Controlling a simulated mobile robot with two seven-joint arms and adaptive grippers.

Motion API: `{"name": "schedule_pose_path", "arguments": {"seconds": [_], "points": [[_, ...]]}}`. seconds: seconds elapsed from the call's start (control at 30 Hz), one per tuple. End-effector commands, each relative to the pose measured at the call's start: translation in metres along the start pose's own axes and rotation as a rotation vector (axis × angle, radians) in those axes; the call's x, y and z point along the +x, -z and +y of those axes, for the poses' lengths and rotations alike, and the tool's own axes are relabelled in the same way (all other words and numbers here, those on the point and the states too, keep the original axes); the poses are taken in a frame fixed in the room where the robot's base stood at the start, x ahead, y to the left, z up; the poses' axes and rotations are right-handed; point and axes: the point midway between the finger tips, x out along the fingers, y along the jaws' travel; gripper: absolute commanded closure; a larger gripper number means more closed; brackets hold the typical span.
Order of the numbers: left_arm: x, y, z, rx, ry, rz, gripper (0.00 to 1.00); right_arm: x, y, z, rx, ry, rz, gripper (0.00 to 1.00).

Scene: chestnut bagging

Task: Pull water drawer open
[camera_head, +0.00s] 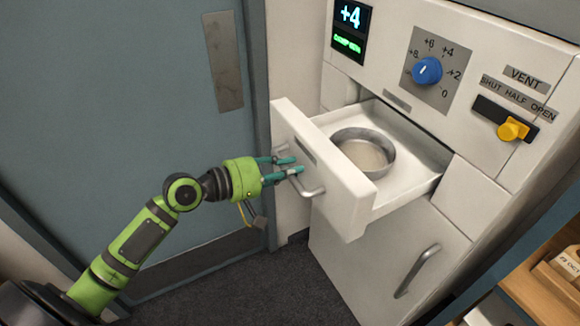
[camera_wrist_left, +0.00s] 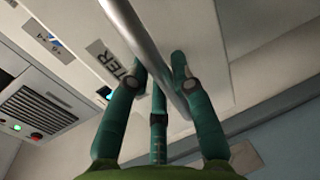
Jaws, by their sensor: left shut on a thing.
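The water drawer (camera_head: 345,196) is white and stands pulled out of the cabinet in the head view. A round metal bowl (camera_head: 388,147) with pale contents sits inside it. My left gripper (camera_head: 294,165) is shut on the drawer's metal handle (camera_head: 312,193) at the drawer front. In the left wrist view, its green fingers (camera_wrist_left: 160,85) close around the handle bar (camera_wrist_left: 148,45), beside a label of which "TER" is readable. My right gripper is in neither view.
Above the drawer are a display (camera_head: 350,28) reading +4, a blue dial (camera_head: 427,71) and a yellow vent slider (camera_head: 513,129). A lower door with a handle (camera_head: 418,270) is below. A blue-grey door (camera_head: 130,100) stands left. A wooden shelf (camera_head: 545,285) is at the lower right.

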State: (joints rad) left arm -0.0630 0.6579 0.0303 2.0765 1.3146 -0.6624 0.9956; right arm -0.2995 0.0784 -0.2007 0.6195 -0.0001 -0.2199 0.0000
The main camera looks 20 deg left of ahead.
Motion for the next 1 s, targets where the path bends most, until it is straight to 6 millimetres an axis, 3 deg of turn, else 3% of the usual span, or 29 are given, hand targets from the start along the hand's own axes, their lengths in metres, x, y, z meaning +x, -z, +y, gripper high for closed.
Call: {"name": "schedule_pose_path", "arguments": {"seconds": [0.27, 0.3, 0.37, 0.77, 1.0], "points": [[0.000, 0.000, -0.001, 0.000, 0.002, -0.001, 1.00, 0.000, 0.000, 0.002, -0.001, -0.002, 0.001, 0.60], [0.000, 0.000, -0.001, 0.000, 0.002, -0.001, 0.73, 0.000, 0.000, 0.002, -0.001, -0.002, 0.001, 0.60], [0.000, 0.000, -0.001, 0.000, 0.002, -0.001, 0.51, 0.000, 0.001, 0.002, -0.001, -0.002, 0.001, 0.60], [-0.004, 0.000, -0.001, -0.001, 0.002, 0.001, 0.51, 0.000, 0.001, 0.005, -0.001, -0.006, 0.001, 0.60], [-0.037, 0.000, -0.002, -0.002, 0.005, 0.001, 0.51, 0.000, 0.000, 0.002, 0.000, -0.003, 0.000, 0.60]]}}
